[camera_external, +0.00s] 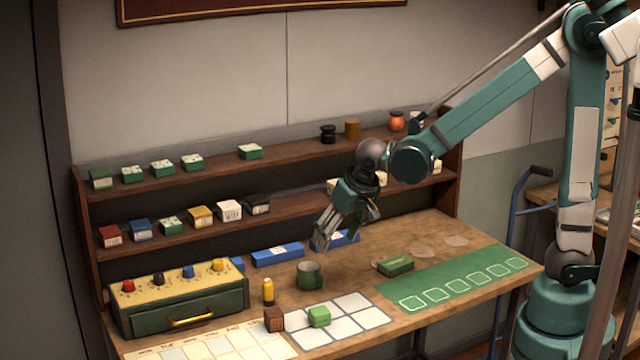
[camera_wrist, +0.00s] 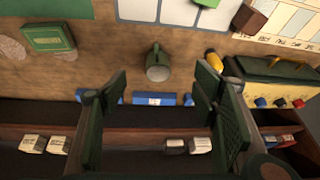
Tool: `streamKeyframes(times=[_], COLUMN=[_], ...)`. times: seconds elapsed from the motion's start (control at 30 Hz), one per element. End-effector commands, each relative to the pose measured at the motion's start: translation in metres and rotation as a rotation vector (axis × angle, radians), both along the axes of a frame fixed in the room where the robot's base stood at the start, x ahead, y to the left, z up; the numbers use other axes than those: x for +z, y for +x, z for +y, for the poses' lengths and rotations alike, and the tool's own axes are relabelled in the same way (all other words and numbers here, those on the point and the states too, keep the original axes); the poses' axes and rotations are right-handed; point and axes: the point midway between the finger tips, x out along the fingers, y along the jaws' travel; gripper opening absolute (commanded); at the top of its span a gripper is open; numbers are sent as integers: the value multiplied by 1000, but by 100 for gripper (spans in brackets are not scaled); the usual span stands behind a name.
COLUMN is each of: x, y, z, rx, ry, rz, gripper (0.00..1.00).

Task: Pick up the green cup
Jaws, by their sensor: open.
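The green cup (camera_external: 310,275) stands upright on the wooden table, between a blue box and the white grid sheet. In the wrist view the cup (camera_wrist: 158,64) is seen from above, with its pale inside facing me and its handle pointing up in the picture. My gripper (camera_external: 322,240) hangs above the table, a little above and to the right of the cup in the external view. In the wrist view my gripper (camera_wrist: 162,88) has its fingers wide apart and empty, with the cup lying between and beyond the fingertips.
A yellow bottle (camera_external: 268,291) stands left of the cup. A green block (camera_external: 319,316) and a brown block (camera_external: 274,319) are in front. A blue box (camera_external: 278,254) lies behind. A green box (camera_external: 395,265) lies to the right. The shelf (camera_external: 150,250) backs the table.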

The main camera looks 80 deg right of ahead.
Motion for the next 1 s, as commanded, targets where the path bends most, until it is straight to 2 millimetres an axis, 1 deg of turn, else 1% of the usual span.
streamKeyframes(times=[0.1, 0.37, 0.6, 0.83, 1.0], x=[-5, -23, -44, -65, -76], y=[15, 40, 62, 78, 84], z=[-7, -20, -33, -45, -50], rx=[-41, -137, -227, -306, -343], ry=[0, 3, 4, 2, 0], rz=[7, 19, 27, 34, 37], gripper=[60, 60, 60, 60, 60])
